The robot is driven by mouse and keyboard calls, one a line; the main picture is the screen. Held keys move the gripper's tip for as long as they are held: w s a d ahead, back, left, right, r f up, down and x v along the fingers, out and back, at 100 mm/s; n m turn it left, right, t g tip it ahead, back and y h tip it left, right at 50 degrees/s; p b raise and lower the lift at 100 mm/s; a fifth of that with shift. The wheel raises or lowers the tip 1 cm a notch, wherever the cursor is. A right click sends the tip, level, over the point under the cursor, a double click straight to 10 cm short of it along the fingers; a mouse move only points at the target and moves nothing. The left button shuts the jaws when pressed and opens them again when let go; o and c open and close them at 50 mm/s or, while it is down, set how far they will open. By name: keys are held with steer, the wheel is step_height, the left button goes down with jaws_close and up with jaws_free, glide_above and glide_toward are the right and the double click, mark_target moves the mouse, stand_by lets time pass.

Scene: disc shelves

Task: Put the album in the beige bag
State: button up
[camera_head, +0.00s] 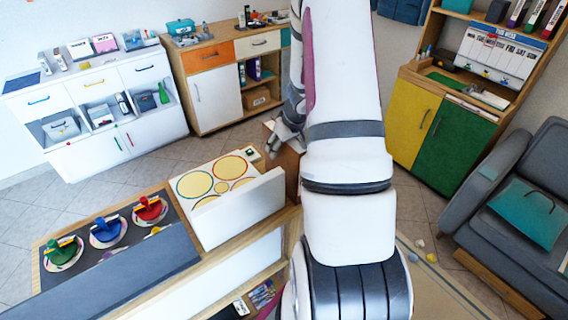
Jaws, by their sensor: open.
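My gripper (274,148) is at the end of my raised white arm, near the middle of the view. It points down and is open, with nothing seen between its fingers. It hangs beside a brown box-like thing (289,155), partly hidden by my arm; I cannot tell whether this is the beige bag. Colourful flat covers (263,294) lie low under the near cabinet; I cannot tell whether one is the album. No album or beige bag can be made out for sure.
Behind stand a white cabinet (88,88) and a wooden one (212,85).

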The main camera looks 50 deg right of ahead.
steer(key=shift+f, duration=0.1)
stand_by(0.4)
jaws_close()
